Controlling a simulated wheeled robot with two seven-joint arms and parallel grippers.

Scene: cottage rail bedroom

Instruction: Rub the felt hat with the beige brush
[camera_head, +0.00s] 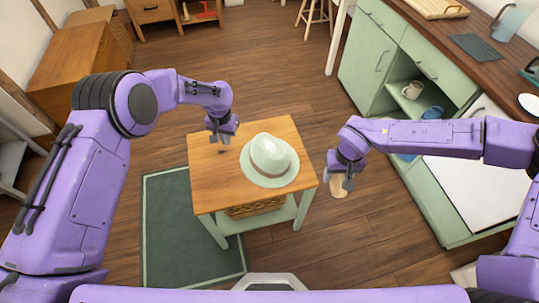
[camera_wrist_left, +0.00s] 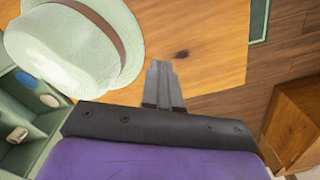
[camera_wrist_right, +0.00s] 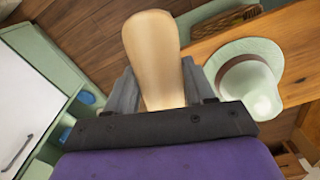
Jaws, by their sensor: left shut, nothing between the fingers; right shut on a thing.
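A pale green felt hat (camera_head: 270,160) with a brown-grey band sits on the small wooden-topped table (camera_head: 215,190). It also shows in the left wrist view (camera_wrist_left: 75,45) and the right wrist view (camera_wrist_right: 246,80). My left gripper (camera_head: 222,138) is shut and empty above the table, to the left of the hat. My right gripper (camera_head: 342,181) is shut on the beige brush (camera_head: 338,187), to the right of the table and apart from the hat. In the right wrist view the brush (camera_wrist_right: 153,55) stands out between the fingers; its bristles cannot be made out.
A wicker basket (camera_head: 255,209) sits on the table's lower shelf. A dark green rug (camera_head: 180,225) lies to the left. Green cabinets (camera_head: 375,60) with a wooden counter and mugs (camera_head: 412,90) line the right. A wooden dresser (camera_head: 75,62) stands at the left.

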